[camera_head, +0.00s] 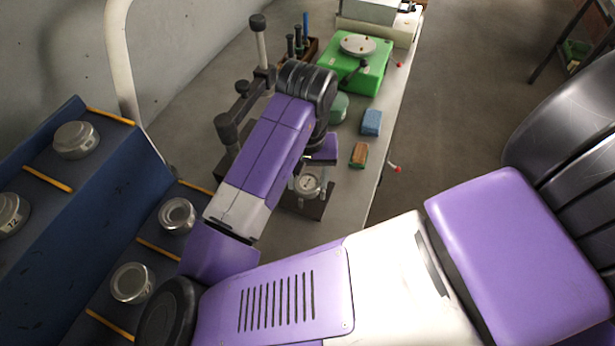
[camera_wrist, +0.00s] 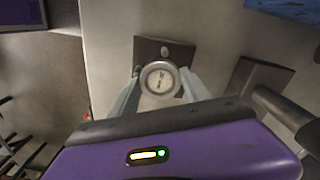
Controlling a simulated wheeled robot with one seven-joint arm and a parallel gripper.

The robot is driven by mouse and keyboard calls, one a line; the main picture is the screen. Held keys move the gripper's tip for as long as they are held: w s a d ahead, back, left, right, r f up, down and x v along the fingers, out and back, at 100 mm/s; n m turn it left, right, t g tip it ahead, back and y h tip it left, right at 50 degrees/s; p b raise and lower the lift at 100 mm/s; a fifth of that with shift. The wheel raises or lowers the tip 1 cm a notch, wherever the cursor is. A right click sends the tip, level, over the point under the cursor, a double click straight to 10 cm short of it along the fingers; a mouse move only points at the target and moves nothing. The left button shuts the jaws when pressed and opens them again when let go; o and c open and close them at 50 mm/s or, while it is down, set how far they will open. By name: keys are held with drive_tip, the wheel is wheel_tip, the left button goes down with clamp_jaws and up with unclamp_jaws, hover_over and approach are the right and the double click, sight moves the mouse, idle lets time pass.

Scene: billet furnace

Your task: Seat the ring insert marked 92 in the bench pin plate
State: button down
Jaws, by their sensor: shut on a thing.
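My gripper (camera_head: 309,176) is shut on a silver ring insert (camera_head: 307,186), with a pale finger on either side of it in the wrist view (camera_wrist: 160,78). The insert's pale face has a dark mark too small to read surely. It is at the dark square bench pin plate (camera_head: 318,209), which also shows in the wrist view (camera_wrist: 148,47). A round peg-like spot shows on the plate beyond the insert. I cannot tell whether the insert touches the plate; its underside is hidden.
A blue rack (camera_head: 60,250) at left holds several silver ring inserts (camera_head: 76,139). A dark stand with a post (camera_head: 228,130) is close left of my arm. A blue block (camera_head: 371,121), an orange-green block (camera_head: 359,155) and a green fixture (camera_head: 355,75) are on the grey bench.

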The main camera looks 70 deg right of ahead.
sight(307, 182)
drive_tip(key=shift+s+f+b, duration=0.15)
drive_tip(key=shift+f+b, duration=0.55)
drive_tip(key=shift+f, duration=0.3)
drive_tip(key=c, duration=0.8)
unclamp_jaws()
drive_tip(key=shift+f, duration=0.1)
wheel_tip(307, 182, up, 3)
drive_tip(key=p, duration=0.3)
drive_tip(key=shift+d, duration=0.15)
drive_tip(key=r+p, duration=0.5)
drive_tip(key=r, duration=0.1)
drive_tip(key=shift+a+r, duration=0.15)
drive_tip(key=shift+a, duration=0.05)
wheel_tip(307, 182, up, 2)
drive_tip(key=shift+r, duration=0.2)
